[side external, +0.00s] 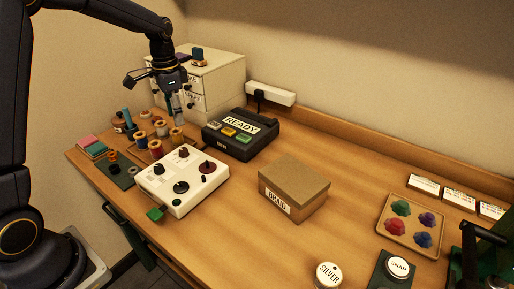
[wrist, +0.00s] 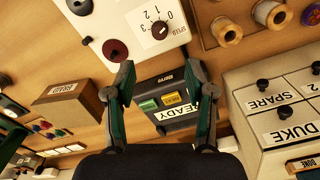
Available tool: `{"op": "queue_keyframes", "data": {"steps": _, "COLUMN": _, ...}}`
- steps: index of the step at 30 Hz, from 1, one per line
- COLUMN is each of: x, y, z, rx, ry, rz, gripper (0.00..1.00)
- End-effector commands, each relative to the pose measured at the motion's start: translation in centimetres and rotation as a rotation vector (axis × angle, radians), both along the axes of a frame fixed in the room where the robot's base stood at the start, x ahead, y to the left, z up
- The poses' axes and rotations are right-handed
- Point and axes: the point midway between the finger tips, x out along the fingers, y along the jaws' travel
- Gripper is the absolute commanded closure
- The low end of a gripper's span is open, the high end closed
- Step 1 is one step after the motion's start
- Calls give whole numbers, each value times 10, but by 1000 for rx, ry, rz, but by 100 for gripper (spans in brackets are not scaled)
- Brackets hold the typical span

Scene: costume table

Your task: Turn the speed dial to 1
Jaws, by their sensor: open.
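The speed dial (wrist: 159,30) is a small dark round knob on the white control box (wrist: 135,58), with a printed scale from 0 to 3 and the word SPEED beside it. The dial also shows at the back of the box in the side external view (side external: 183,152). I cannot tell which number its pointer marks. My gripper (side external: 180,116) is open and empty, above the back of the table behind the control box. In the wrist view my gripper (wrist: 160,70) has its two fingers apart, with the dial beyond the fingertips, above them in the picture.
A dark red knob (side external: 208,167) and a black knob (side external: 181,187) share the box. Thread spools (side external: 156,148) stand close behind it. The black READY unit (side external: 238,132) is to the right, and the drawer cabinet (side external: 222,75) is at the back. A cardboard box (side external: 294,186) stands farther right.

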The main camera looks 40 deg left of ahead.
Motion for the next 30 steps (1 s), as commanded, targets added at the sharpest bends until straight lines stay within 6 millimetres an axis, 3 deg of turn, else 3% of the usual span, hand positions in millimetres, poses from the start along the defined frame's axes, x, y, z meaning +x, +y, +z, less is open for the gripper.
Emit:
{"op": "queue_keyframes", "data": {"steps": 9, "x": -1, "y": -1, "z": -76, "rx": -2, "ry": 4, "rz": 0, "gripper": 45}}
{"op": "queue_keyframes", "data": {"steps": 15, "x": -1, "y": -1, "z": -106, "rx": -1, "ry": 2, "rz": 0, "gripper": 45}}
{"op": "queue_keyframes", "data": {"steps": 28, "x": 0, "y": -1, "z": -118, "rx": 0, "ry": -1, "rz": 0, "gripper": 45}}
{"op": "queue_keyframes", "data": {"steps": 30, "x": 0, "y": -1, "z": -117, "rx": 0, "ry": -1, "rz": 0, "gripper": 52}}
